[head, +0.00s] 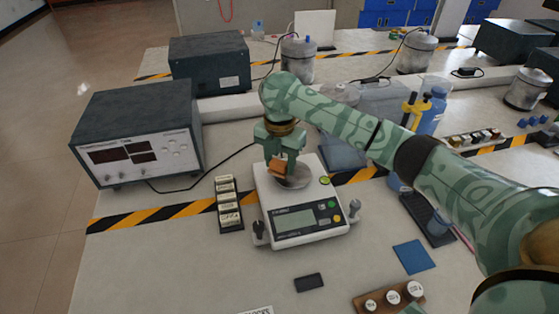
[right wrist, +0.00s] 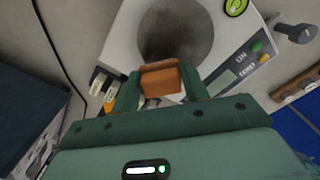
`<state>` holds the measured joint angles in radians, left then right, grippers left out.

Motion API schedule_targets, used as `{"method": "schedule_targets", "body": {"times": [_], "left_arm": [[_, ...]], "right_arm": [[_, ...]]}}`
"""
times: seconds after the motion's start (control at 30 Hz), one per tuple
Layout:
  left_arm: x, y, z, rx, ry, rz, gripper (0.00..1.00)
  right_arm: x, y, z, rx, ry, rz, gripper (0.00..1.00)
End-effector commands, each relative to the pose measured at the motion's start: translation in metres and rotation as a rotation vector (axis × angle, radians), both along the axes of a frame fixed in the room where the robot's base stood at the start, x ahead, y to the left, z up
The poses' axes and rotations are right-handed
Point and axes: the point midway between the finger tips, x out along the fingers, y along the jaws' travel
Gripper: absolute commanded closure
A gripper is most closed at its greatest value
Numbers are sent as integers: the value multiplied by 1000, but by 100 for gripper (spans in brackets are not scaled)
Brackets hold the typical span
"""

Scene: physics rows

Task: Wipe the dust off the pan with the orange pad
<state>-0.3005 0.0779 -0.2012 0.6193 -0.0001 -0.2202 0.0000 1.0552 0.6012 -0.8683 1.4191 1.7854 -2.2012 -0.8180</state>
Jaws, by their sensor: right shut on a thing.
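The pan (head: 297,177) is the round grey plate on top of a white balance (head: 308,233) in the middle of the bench. In the right wrist view the pan (right wrist: 177,35) carries a dark dusty patch. My right gripper (head: 281,168) is shut on the orange pad (head: 279,167), which also shows between the fingers in the right wrist view (right wrist: 161,81). The pad is at the pan's near edge in that view; I cannot tell whether it touches. My left gripper is not in view.
A dark-topped instrument (head: 138,130) stands left of the balance. A rack of labelled blocks (head: 228,203) is close to the balance's left side. A blue square (head: 414,257) and a wooden holder with white-capped items (head: 390,298) lie at the front right. The front left bench is clear.

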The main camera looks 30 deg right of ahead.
Motion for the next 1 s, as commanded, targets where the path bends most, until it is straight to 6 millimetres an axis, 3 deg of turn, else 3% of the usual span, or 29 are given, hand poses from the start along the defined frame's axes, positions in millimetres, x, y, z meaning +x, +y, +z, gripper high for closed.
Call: {"method": "schedule_targets", "body": {"times": [1.0], "left_arm": [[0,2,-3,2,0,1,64]], "right_arm": [[0,0,-14,1,1,0,74]]}}
